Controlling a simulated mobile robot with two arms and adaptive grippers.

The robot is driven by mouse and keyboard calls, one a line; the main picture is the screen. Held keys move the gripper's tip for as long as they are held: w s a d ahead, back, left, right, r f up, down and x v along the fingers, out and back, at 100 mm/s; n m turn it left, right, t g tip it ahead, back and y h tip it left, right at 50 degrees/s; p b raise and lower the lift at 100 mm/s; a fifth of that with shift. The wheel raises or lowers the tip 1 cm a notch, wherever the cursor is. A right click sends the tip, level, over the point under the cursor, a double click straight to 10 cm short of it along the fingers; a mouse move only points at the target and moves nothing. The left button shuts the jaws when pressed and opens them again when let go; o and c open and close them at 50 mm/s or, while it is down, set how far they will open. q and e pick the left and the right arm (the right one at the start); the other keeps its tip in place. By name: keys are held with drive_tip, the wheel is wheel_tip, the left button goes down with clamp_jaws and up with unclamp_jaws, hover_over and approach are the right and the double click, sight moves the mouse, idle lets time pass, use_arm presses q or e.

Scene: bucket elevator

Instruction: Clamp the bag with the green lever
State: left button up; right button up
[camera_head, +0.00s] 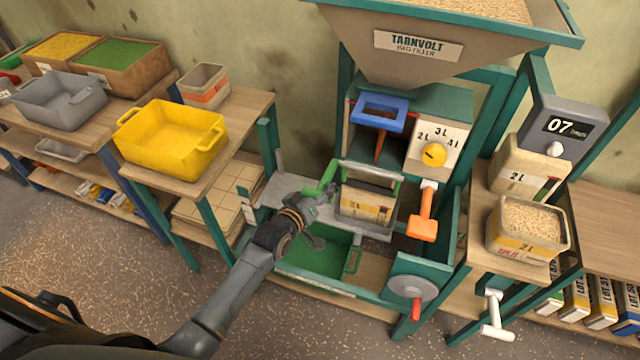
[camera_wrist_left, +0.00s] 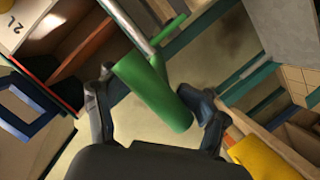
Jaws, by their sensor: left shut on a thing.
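The green lever (camera_head: 321,182) sticks out at the left of the clamp frame under the hopper. My left gripper (camera_head: 329,192) is at this lever, shut on its handle. In the left wrist view the green handle (camera_wrist_left: 152,92) lies slantwise between the two fingers of my left gripper (camera_wrist_left: 158,100). The tan bag (camera_head: 362,207) with a printed label stands upright under the filler, inside the clamp frame (camera_head: 368,168). I cannot tell how tightly the frame sits on the bag. My right gripper is not in view.
The hopper (camera_head: 410,55) stands above, with a blue handle (camera_head: 380,112) and a yellow dial (camera_head: 433,154). An orange lever (camera_head: 425,212) hangs right of the bag. A green bin (camera_head: 315,255) sits below.

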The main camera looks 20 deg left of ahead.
use_arm(q)
drive_tip(key=shift+w+r+p, duration=0.3)
drive_tip(key=shift+r+p, duration=0.2)
drive_tip(key=shift+r, duration=0.35)
drive_tip(key=shift+w+r+p, duration=0.3)
drive_tip(key=shift+r+p, duration=0.2)
drive_tip(key=shift+r, duration=0.35)
drive_tip(key=shift+c, duration=0.2)
drive_tip(key=o, duration=1.8)
drive_tip(key=shift+s, duration=0.1)
drive_tip(key=shift+s+d+r, duration=0.1)
drive_tip(key=shift+s, duration=0.05)
drive_tip(key=v, duration=1.1)
drive_tip(key=shift+s, duration=0.4)
